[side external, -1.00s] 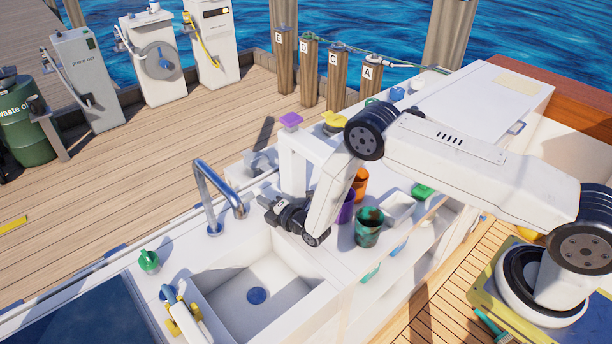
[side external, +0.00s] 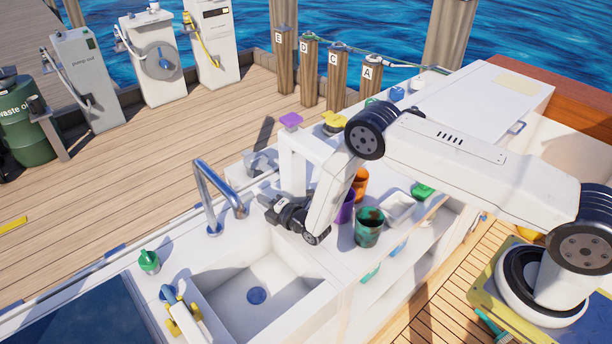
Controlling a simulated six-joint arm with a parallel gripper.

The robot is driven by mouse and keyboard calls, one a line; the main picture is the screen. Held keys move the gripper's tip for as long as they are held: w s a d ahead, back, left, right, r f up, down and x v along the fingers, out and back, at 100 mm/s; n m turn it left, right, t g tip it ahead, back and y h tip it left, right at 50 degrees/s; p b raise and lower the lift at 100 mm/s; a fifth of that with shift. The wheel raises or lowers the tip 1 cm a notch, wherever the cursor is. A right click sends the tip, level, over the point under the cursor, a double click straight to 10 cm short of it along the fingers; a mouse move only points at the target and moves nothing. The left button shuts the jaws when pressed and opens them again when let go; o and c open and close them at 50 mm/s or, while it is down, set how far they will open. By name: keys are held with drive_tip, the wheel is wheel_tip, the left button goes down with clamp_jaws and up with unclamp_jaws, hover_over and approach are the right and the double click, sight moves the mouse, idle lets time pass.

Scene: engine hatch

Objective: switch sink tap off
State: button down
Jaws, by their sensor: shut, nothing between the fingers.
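The sink tap is a chrome spout (side external: 213,195) that rises from the counter behind the white sink (side external: 286,284) and bends over toward the basin. The sink has a blue drain (side external: 256,296), and I make out no water running. A green knob (side external: 149,262) and a blue knob (side external: 169,293) stand on the counter left of the sink; I cannot tell which belongs to the tap. My gripper (side external: 266,204) is shut and empty, just right of the spout's end and above the counter by the sink's back right corner. It looks apart from the spout.
A white and yellow object (side external: 184,318) lies left of the sink. Purple (side external: 291,120) and yellow (side external: 334,119) knobs stand farther back. The basin is empty.

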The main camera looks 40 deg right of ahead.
drive_tip(key=shift+s+d, duration=0.15)
drive_tip(key=shift+s, duration=0.55)
drive_tip(key=shift+s+d, duration=0.1)
drive_tip(key=shift+s, duration=0.75)
wheel_tip(320, 180, up, 7)
drive_tip(key=shift+w, duration=0.1)
drive_tip(key=shift+r, duration=0.1)
